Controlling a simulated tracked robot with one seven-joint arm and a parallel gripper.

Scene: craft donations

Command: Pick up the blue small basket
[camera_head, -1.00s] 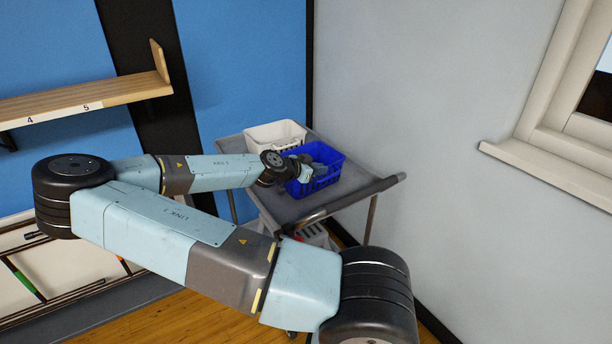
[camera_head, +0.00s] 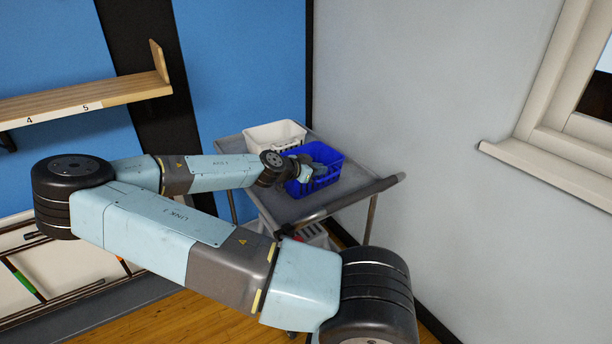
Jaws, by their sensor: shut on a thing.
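The blue small basket (camera_head: 327,158) stands on the grey top of a cart (camera_head: 305,208), near its middle. My arm reaches in from the left, and my gripper (camera_head: 318,169) is at the basket's near left side. The gripper is shut on the basket; the fingertips are small and partly hidden, so the exact spot of the grip is hard to make out. I cannot tell any gap between the basket's bottom and the cart top.
A white basket (camera_head: 270,134) stands behind and left of the blue one, close to it. A grey wall rises behind the cart, with a window sill (camera_head: 550,170) at right. A wooden shelf (camera_head: 90,102) is at left. Free cart top lies at the right front.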

